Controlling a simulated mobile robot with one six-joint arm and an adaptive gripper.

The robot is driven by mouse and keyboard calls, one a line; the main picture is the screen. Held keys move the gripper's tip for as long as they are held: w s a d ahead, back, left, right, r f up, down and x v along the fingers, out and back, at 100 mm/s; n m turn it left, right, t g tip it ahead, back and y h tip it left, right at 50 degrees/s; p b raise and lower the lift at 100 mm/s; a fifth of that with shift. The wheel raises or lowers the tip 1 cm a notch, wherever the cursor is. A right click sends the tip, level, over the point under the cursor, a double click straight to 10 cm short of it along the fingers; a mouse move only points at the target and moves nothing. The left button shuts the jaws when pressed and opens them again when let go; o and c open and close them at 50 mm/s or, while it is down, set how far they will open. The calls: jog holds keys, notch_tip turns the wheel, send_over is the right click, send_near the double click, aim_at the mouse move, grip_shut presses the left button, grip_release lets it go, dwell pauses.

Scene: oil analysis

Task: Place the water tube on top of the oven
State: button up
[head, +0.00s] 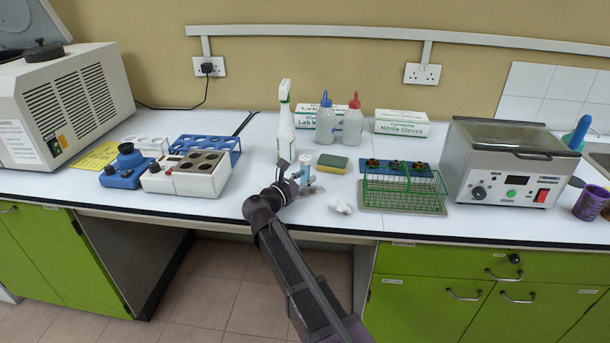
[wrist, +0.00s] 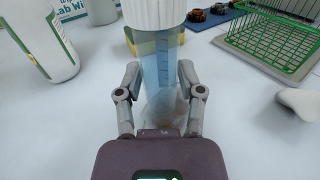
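The water tube (head: 304,171), clear with pale blue content and a white cap, stands near the front middle of the counter. In the wrist view the tube (wrist: 160,65) is upright between the fingers of my gripper (wrist: 160,75). Both fingertips lie close to its sides; firm contact is not clear. In the head view my gripper (head: 298,175) is low over the counter, around the tube. Its fingers partly hide the tube's lower part. A large white vented appliance (head: 75,100), likely the oven, stands at the far left, with a black knob on top.
A white spray bottle (head: 285,125) stands behind the tube, with a sponge (head: 332,163) to its right. A green wire rack (head: 405,193) and a steel bath (head: 510,165) are further right. A heating block (head: 187,177) and blue rack (head: 210,146) lie between tube and appliance.

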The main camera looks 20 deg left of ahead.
aim_at(302, 168)
grip_shut()
jog(key=shift+r, duration=0.1)
notch_tip(302, 168, up, 4)
jog(key=p, duration=0.3)
jog(key=shift+f+p, duration=0.25)
jog(key=shift+p, duration=0.1)
jog(key=s+d+r+p, duration=0.1)
jog(key=s+d, duration=0.7)
jog(key=s, duration=0.5)
jog(key=shift+s+d+r, duration=0.15)
jog(key=shift+s+d, duration=0.1)
jog(key=shift+d, duration=0.05)
